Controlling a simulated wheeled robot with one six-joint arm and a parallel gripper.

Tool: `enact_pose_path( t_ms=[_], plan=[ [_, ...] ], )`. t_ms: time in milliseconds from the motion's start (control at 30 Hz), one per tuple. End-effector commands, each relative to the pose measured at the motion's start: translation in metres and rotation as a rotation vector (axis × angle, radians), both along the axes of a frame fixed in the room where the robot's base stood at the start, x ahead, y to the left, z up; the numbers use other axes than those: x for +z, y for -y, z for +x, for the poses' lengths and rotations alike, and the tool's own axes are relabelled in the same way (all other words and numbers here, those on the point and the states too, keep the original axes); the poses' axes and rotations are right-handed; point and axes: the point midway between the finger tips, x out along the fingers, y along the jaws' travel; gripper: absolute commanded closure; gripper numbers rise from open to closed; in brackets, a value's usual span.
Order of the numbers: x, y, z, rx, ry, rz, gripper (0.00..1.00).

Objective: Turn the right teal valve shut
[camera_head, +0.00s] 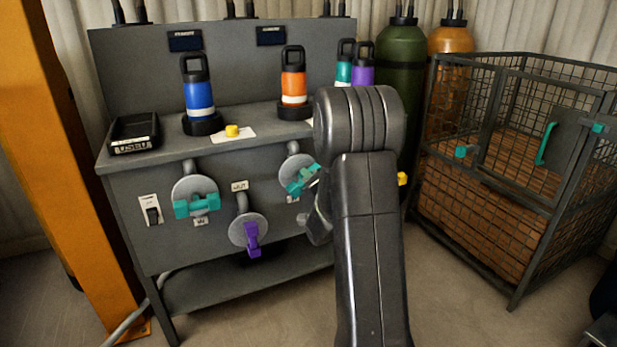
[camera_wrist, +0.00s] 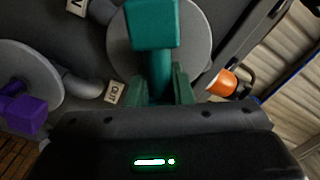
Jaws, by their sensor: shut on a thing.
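The right teal valve (camera_head: 302,177) is on the front panel of the grey bench, with its handle tilted up to the right against a round grey plate. My arm hides its right side in the head view. In the wrist view the teal valve handle (camera_wrist: 152,25) stands large at top centre. My gripper (camera_wrist: 162,85) has its two fingers on either side of the handle's teal bar and is shut on it. In the head view the fingers are mostly hidden behind my arm.
The left teal valve (camera_head: 197,205) and a purple valve (camera_head: 251,238) sit left of it. Blue (camera_head: 199,95) and orange (camera_head: 293,85) bottles and a black tray (camera_head: 135,134) stand on the bench. A wire cage (camera_head: 512,225) stands to the right. An orange post (camera_head: 75,170) rises at left.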

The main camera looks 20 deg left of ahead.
Motion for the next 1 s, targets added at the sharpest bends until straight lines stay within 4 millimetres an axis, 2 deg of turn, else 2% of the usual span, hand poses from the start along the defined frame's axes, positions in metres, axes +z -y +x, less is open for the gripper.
enact_pose_path(
  t_ms=[500,1000],
  plan=[
    [-0.0064,0.0018,0.0017,-0.001,-0.325,0.275,1.00],
    [-0.0090,0.0021,0.0017,-0.002,-0.440,0.374,1.00]
  ],
)
